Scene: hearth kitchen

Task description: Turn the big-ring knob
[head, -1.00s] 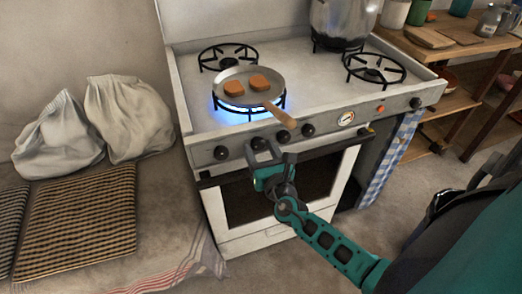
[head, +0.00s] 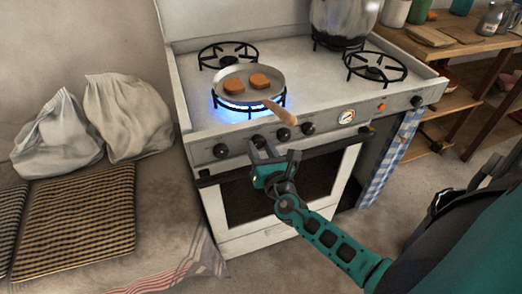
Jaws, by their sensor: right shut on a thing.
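A white stove (head: 320,90) has a row of dark knobs on its front panel. My right gripper (head: 273,152) is at the front panel, shut on the knob (head: 258,141) second from the left. The fingers partly hide the area around this knob. A pan (head: 250,76) with two brown pieces of food sits on the front-left burner, over a lit blue flame (head: 240,106). My left gripper is not in view.
Other knobs (head: 283,133) sit close to the right of my gripper. The pan's wooden handle (head: 280,112) reaches out above the panel. The oven door handle (head: 330,146) runs just below. A large pot (head: 342,20) stands at the back right.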

